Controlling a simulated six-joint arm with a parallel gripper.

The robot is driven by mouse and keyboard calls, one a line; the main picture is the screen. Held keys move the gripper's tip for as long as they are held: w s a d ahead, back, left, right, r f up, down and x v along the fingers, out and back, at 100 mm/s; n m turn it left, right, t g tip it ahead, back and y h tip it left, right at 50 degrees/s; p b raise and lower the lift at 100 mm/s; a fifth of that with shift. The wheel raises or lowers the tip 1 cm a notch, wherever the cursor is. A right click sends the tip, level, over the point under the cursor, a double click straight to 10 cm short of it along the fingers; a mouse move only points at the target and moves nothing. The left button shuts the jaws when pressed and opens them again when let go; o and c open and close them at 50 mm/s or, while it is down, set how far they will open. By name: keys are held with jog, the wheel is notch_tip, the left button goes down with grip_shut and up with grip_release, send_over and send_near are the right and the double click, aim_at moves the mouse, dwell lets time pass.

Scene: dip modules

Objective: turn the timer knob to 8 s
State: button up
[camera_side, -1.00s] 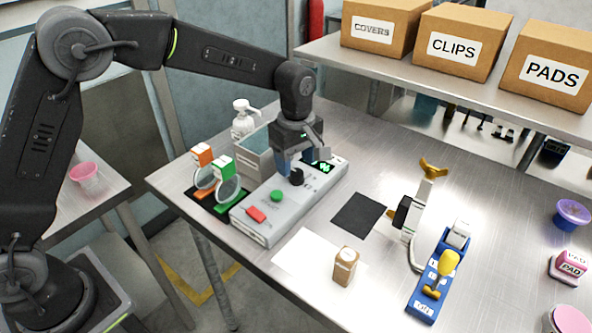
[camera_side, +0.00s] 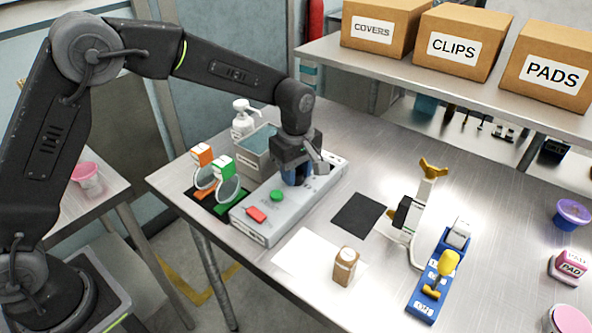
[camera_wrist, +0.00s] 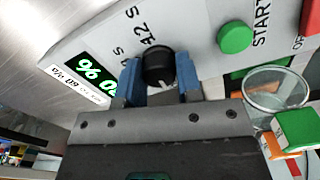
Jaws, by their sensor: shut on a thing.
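The timer knob (camera_wrist: 158,68) is a round black knob on a grey control box (camera_side: 262,222). In the wrist view, printed marks including "12 s" show beside it, and part of the dial is hidden by my gripper. My gripper (camera_wrist: 160,78) has its two blue fingers on either side of the knob and is shut on it. In the side view my gripper (camera_side: 297,172) is down over the box and hides the knob. A lit green display (camera_wrist: 92,78) sits beside the knob. A green START button (camera_wrist: 235,38) and a red button (camera_side: 256,214) are on the same box.
An orange-tagged and a green-tagged holder (camera_side: 222,168) with round clear dishes stand left of the box. A grey bin (camera_side: 256,160) and a pump bottle (camera_side: 243,118) stand behind.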

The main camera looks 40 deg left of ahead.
jog(key=shift+c, duration=1)
jog(key=m, duration=0.5)
jog(key=shift+m, duration=0.4)
jog(key=m, duration=0.6)
jog(key=shift+w+d, duration=0.1)
jog(key=m, duration=0.6)
jog(key=shift+d+m, duration=0.1)
jog(key=shift+m, duration=0.2)
jog(key=m, duration=0.5)
jog(key=shift+m, duration=0.3)
